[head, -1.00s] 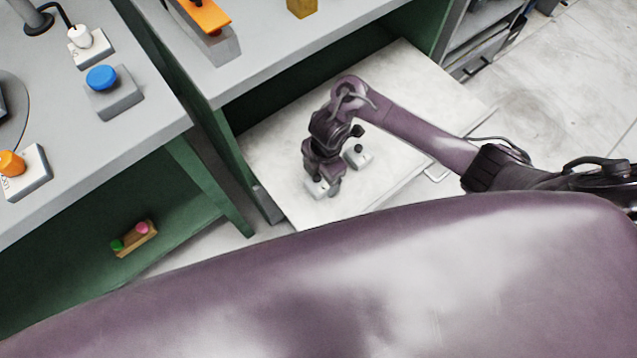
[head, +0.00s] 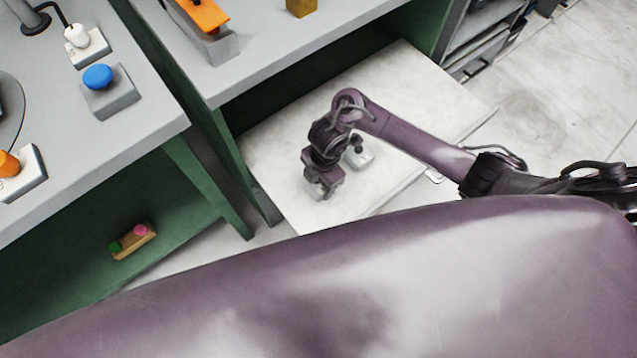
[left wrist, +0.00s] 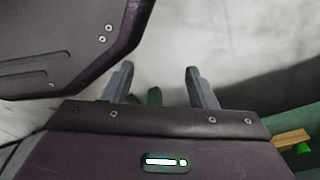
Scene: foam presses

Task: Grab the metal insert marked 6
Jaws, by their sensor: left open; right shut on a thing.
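My right gripper (head: 322,190) points down over the pale pulled-out drawer board (head: 275,155). It is shut on a small light-grey metal insert (head: 312,187), which is mostly hidden by the fingers. I cannot read a number on it or tell if it is clear of the board. A second light-grey insert with a black knob (head: 359,157) stands on the board just behind and to the right of the gripper. My left gripper (left wrist: 160,85) shows only in the left wrist view, open, with nothing held between its fingers.
A grey bench (head: 130,135) at left carries blue, orange and white knobbed blocks. A wooden piece with green and pink knobs (head: 133,241) lies on the green shelf below. Another bench (head: 270,60) stands above the board. The board's right part is clear.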

